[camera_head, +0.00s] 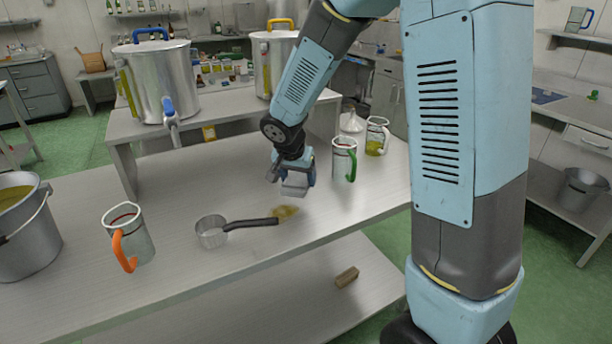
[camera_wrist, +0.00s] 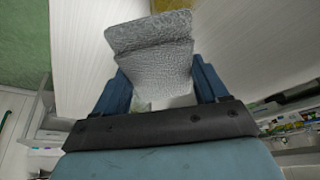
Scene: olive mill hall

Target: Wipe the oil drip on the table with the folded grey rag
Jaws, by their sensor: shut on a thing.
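My gripper (camera_head: 293,172) is shut on the folded grey rag (camera_head: 294,190) and holds it over the table (camera_head: 180,262). In the wrist view the rag (camera_wrist: 155,60) hangs between the two blue fingers (camera_wrist: 160,88) and sticks out past them. The oil drip (camera_head: 287,212) is a yellow-brown patch on the table, just below and in front of the rag. Part of it shows at the top edge of the wrist view (camera_wrist: 172,5). I cannot tell whether the rag touches the table.
A metal ladle (camera_head: 212,234) lies with its dark handle reaching the drip. A jug with an orange handle (camera_head: 138,240) and a bucket (camera_head: 25,240) stand left. Steel tanks (camera_head: 165,85) stand on a raised shelf behind.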

